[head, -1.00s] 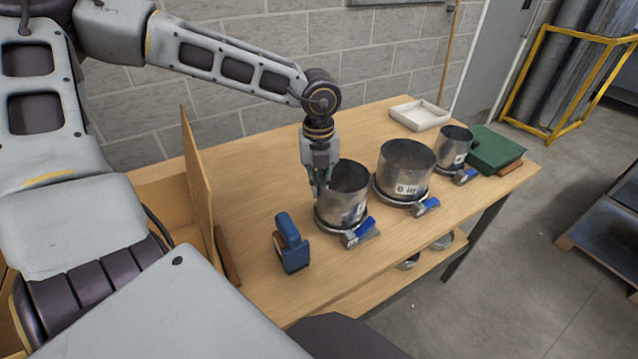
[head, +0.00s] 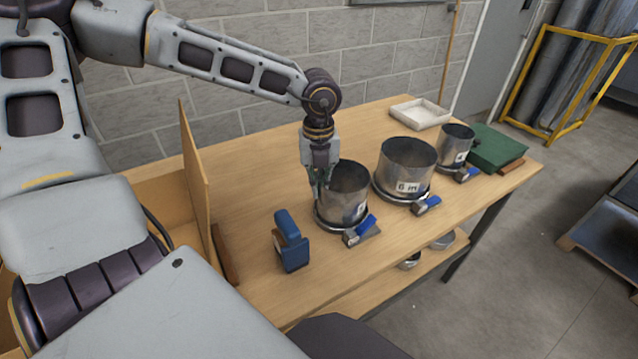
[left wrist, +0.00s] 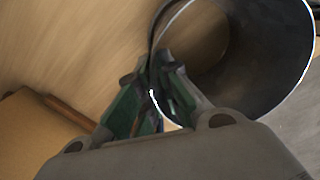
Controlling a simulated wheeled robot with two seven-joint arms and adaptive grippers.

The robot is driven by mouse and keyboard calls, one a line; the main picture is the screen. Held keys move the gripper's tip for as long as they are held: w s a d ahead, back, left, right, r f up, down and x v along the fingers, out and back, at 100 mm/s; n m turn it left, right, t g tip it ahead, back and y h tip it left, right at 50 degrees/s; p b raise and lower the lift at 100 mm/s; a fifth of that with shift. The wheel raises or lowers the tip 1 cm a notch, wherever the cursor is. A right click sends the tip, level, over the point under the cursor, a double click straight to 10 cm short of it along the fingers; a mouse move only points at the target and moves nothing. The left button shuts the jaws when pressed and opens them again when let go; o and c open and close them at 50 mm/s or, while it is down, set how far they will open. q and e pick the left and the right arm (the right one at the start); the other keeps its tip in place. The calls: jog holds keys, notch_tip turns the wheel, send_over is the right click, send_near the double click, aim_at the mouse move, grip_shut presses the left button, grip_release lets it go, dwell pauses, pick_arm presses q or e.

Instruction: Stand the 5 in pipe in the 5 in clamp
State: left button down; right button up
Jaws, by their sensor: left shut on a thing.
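The near metal pipe (head: 343,190) stands upright within the ring of the near clamp (head: 361,232), which has a blue handle. Its label is too small to read, but it is narrower than the middle pipe marked 6 in. My left gripper (head: 320,190) points down and is shut on the pipe's left wall. In the left wrist view, the green-padded fingers (left wrist: 152,92) pinch the rim of the pipe (left wrist: 255,50), and the table shows through its open bore. Whether the pipe's foot sits fully down in the clamp is hidden. My right gripper is not in view.
The 6 in pipe (head: 407,165) and a smaller pipe (head: 453,146) stand in clamps to the right. A blue tool (head: 291,242) stands left of the near clamp. A white tray (head: 420,113) and green case (head: 495,148) lie farther back. An upright wooden panel (head: 196,180) is at left.

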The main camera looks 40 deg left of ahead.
pick_arm(q)
jog(key=c, duration=1.5)
grip_release()
jog(key=shift+c, duration=0.2)
jog(key=shift+r, duration=6.05)
